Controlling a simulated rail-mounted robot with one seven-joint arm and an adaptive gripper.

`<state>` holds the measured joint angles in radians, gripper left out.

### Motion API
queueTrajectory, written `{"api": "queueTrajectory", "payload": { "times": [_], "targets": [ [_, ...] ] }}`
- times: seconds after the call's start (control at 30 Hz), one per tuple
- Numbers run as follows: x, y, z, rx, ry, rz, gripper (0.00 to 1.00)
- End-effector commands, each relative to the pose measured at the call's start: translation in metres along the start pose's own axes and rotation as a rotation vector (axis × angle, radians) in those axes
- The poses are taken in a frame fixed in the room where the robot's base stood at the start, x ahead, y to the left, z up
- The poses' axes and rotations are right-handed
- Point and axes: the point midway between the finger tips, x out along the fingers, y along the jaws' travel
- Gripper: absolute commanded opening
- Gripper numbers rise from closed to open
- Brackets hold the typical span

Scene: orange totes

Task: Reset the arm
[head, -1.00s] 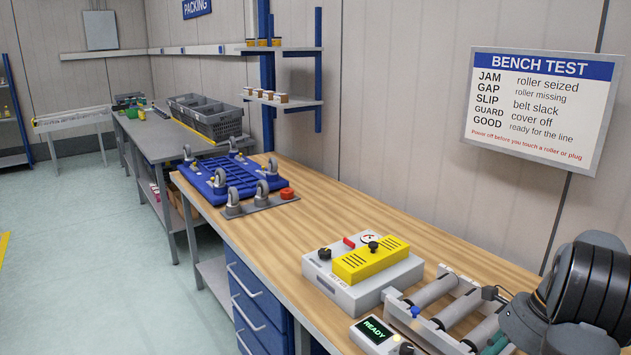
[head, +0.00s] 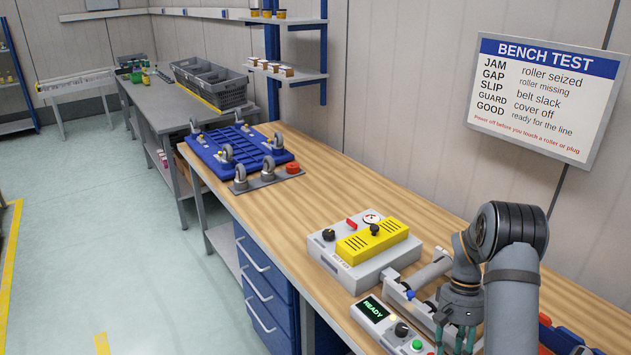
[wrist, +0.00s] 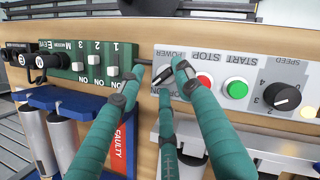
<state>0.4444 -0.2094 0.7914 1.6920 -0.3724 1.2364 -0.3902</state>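My gripper (wrist: 162,72) has three teal fingers in the wrist view. Their tips stand apart, and I see nothing clasped between them. They are over the panel edge by the POWER label of the control box (wrist: 222,62); whether they touch it I cannot tell. This box has a red STOP button (wrist: 204,82), a green START button (wrist: 236,88) and a black speed knob (wrist: 287,97), all upside down in this view. In the head view my gripper (head: 458,330) points down beside the box with the lit READY display (head: 373,310), and its tips are partly hidden.
A roller unit (head: 425,275) lies by my gripper. Behind it stands a grey tester with a yellow block (head: 372,240). A blue frame with casters (head: 240,155) is farther back. A green switch panel (wrist: 90,62) and a red FAULTY label (wrist: 119,145) are close by.

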Motion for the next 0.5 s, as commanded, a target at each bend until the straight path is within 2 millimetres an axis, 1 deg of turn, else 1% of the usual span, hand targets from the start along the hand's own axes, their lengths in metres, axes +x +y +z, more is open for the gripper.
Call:
{"api": "queueTrajectory", "payload": {
  "times": [0.1, 0.2, 0.33, 0.5],
  "targets": [
    [-0.016, 0.001, -0.002, -0.001, 0.005, 0.001, 0.34],
    [-0.025, 0.001, -0.001, 0.001, 0.004, 0.001, 0.34],
    [-0.031, 0.001, -0.001, 0.002, 0.002, -0.001, 0.34],
    [-0.033, 0.001, 0.0, 0.003, 0.001, -0.001, 0.34]
  ]
}}
